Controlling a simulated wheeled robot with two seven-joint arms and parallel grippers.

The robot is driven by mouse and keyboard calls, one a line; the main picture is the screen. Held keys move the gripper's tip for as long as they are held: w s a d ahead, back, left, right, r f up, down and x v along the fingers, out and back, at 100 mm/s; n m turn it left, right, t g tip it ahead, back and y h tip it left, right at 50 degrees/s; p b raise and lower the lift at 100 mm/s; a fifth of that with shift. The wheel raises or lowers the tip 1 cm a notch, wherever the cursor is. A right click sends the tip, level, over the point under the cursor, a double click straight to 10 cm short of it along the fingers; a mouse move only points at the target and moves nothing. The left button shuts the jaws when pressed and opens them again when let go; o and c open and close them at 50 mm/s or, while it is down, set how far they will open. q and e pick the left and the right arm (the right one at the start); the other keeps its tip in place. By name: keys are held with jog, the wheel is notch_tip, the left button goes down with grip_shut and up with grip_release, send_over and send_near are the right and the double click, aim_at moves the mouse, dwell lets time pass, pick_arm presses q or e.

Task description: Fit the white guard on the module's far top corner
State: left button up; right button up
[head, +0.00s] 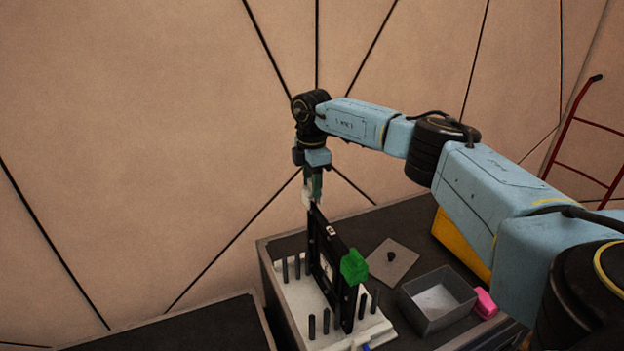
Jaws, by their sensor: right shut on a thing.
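The module (319,262) is a black upright panel standing on a white base (290,297) with several dark pegs. A green guard (354,267) sits on its near top corner. My right gripper (313,193) points down over the module's far top corner and is shut on the small white guard (307,198). The white guard is at or just above that corner; I cannot tell whether it touches. The gripper partly hides it. My left gripper is not in view.
Right of the module are a grey plate (405,264) with a dark knob, an open grey box (412,307) and a pink object (485,303). A dark low surface (190,328) lies at left. A red hand truck (575,122) stands at far right.

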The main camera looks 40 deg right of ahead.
jog(key=shift+f, duration=1.35)
jog(key=shift+f+b, duration=0.3)
jog(key=shift+f, duration=0.2)
dwell(0.3)
jog(key=o, duration=1)
jog(key=shift+o, duration=0.6)
jog(key=o, duration=0.4)
